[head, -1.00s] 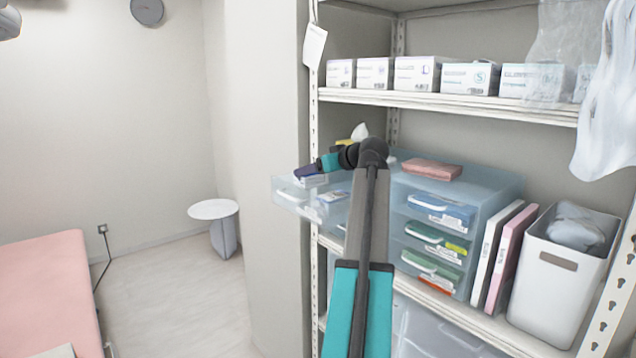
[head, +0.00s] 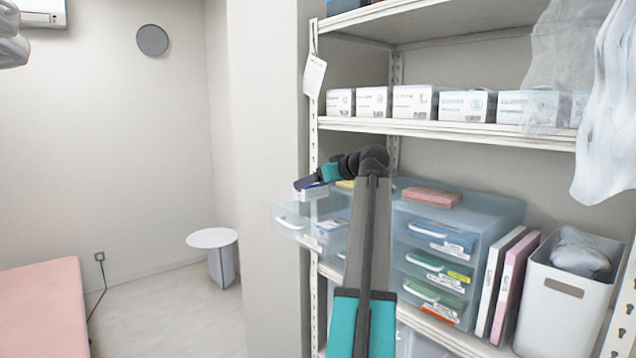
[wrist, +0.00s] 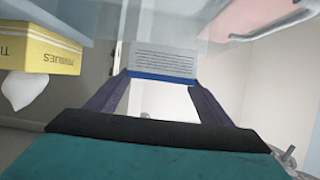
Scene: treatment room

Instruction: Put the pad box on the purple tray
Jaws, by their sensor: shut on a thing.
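My gripper (head: 306,183) is shut on the pad box (head: 312,193), a small white box, just above the front of an open clear drawer (head: 290,222) on the shelf. In the wrist view the two dark fingers of my gripper (wrist: 161,85) hold the pad box (wrist: 162,62), which shows a white face with printed lines and a blue edge. I cannot make out a purple tray in either view.
Under the box, the open drawer juts out from a clear drawer unit (head: 500,210) on the shelf. A yellow tissue box (wrist: 40,50) is close by in the wrist view. A round white stool (head: 212,238) and a pink bed (head: 45,310) stand left, with open floor between.

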